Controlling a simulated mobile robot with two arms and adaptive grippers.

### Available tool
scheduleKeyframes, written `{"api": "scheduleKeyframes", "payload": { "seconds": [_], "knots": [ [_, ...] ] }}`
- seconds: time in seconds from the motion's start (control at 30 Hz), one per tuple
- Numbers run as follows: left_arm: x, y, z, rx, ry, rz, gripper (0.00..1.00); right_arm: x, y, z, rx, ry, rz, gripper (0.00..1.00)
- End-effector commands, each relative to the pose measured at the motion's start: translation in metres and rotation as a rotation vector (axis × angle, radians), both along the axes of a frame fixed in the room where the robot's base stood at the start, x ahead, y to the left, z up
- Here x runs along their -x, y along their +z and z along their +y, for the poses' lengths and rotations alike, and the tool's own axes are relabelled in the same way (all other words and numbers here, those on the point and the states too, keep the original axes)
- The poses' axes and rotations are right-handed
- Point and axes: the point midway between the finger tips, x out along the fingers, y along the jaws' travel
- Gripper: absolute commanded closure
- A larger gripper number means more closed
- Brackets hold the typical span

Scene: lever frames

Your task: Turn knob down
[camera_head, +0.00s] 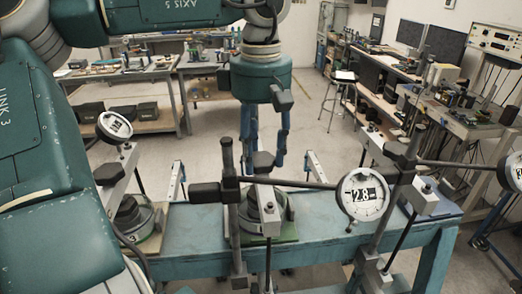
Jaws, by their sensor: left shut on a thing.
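My left gripper (265,162) comes down from the top of the view, with its blue fingers pointing downward. It is shut on a dark grey knob (263,160) above the middle round fixture (268,214) on the blue-green bench (325,232). The fingers stand on both sides of the knob. A dark post and its crossbar in front hide part of the fixture, so the knob's exact angle is hard to tell. My right gripper is not in view.
Another gauge (115,127) and round fixture (132,217) are on the left. Dark posts and a horizontal rod (300,184) crowd the bench front. Open floor (325,140) lies behind the bench.

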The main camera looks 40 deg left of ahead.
Motion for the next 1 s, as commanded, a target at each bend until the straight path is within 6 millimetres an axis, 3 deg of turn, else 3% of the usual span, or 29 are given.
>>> {"api": "scheduleKeyframes", "payload": {
  "seconds": [0.47, 0.5, 0.6, 1.0],
  "knots": [
    [0.0004, -0.0007, 0.0001, -0.001, -0.018, 0.002, 0.82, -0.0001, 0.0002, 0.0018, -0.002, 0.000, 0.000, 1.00],
    [0.0004, -0.0007, 0.0001, -0.001, -0.018, 0.002, 0.54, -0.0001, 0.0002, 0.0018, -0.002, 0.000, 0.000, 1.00],
    [0.0004, -0.0007, 0.0001, 0.000, -0.017, 0.002, 0.37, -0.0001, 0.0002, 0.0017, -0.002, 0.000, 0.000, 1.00],
    [-0.0005, 0.0081, 0.0001, 0.000, -0.014, -0.001, 0.37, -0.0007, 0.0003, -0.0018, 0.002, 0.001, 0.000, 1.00]
  ]
}}
